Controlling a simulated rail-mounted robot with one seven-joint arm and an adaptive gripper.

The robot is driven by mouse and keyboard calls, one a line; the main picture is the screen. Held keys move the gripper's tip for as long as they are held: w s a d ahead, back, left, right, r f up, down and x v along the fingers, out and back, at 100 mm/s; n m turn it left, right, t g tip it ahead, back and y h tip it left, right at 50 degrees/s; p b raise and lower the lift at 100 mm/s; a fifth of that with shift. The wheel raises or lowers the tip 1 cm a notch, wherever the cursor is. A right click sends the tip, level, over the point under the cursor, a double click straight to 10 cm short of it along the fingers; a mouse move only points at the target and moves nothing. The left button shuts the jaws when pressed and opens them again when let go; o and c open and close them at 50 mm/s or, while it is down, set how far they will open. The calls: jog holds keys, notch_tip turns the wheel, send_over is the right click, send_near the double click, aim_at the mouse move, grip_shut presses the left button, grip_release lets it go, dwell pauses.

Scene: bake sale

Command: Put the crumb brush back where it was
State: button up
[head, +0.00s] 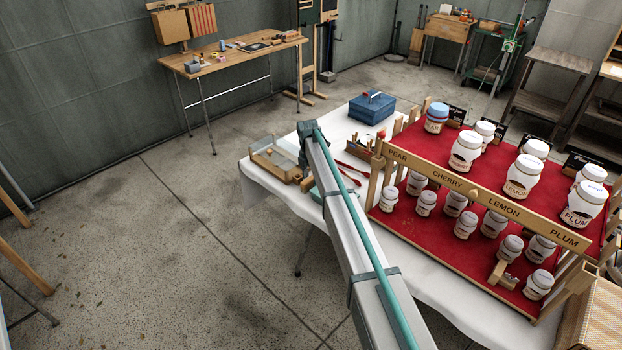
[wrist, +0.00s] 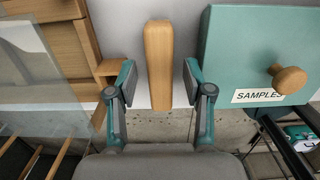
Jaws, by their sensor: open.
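A light wooden handle-like piece (wrist: 159,65), which looks like the crumb brush, lies on the white tabletop in the wrist view. No bristles show. A small wooden piece (head: 307,184) beside the green box in the head view looks like the same thing. My gripper (wrist: 159,82) is open in the wrist view, with one finger on each side of the handle and a gap on both sides. In the head view my arm hides the gripper.
A green box labelled SAMPLES (wrist: 250,55) with a wooden knob is close on the right. A glass-fronted wooden case (head: 275,163) is on the left. Red tongs (head: 350,167), a blue box (head: 371,108) and a red jar rack (head: 405,228) share the table.

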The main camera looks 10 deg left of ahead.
aim_at(309, 179)
notch_tip(309, 179, up, 12)
jog(key=b, duration=0.2)
jog(key=shift+s+a+f+b, duration=0.2)
jog(key=shift+s+a+b, duration=0.05)
jog(key=shift+s+b, duration=0.1)
